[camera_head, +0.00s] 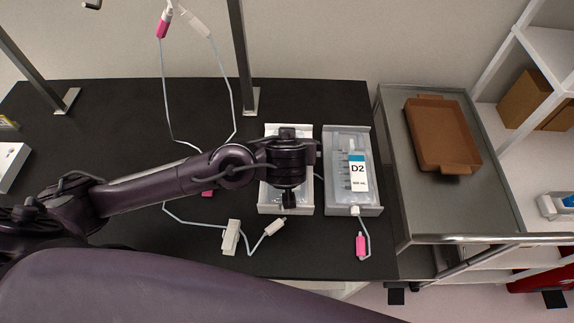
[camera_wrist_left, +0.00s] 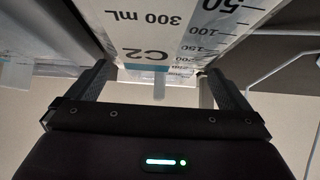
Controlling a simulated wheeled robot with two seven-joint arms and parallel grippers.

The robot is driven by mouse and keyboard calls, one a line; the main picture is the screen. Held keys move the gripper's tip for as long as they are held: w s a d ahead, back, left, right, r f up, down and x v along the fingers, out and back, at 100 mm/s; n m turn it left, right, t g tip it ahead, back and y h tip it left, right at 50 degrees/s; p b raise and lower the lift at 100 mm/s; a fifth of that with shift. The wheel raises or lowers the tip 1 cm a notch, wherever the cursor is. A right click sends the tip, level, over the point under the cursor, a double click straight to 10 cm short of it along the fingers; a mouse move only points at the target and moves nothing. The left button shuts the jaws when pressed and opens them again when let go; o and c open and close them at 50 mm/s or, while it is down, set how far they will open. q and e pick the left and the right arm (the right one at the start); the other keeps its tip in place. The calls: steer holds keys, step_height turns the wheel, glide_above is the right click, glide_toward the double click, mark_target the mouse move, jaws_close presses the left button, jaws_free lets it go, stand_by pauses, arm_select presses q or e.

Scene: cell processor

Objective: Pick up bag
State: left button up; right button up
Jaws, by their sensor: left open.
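A bag marked C2, 300 mL (camera_wrist_left: 165,25), fills the upper part of the left wrist view, with a printed volume scale on it. My left gripper (camera_head: 289,200) is over the left white tray (camera_head: 271,209) in the head view and hides most of what lies there. Its open fingers (camera_wrist_left: 160,88) reach toward the C2 bag's near end; I cannot tell whether they touch it. A second bag, marked D2 (camera_head: 357,170), lies in the right white tray (camera_head: 372,208). My right gripper is not in view.
Tubing with a white clamp (camera_head: 231,237) lies on the black table (camera_head: 110,245). A pink-tipped tube (camera_head: 361,245) runs from the D2 bag. A metal post (camera_head: 244,60) stands behind the trays. A cart (camera_head: 415,215) with a brown tray (camera_head: 447,165) is at right.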

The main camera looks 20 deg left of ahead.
arm_select(q)
steer(key=shift+c, duration=0.4)
steer(key=c, duration=0.7)
steer(key=shift+c, duration=0.2)
steer(key=shift+d+r, duration=0.1)
steer(key=shift+r, duration=0.4)
step_height(320, 180, up, 19)
steer(key=p, duration=0.1)
steer(key=shift+p, duration=0.35)
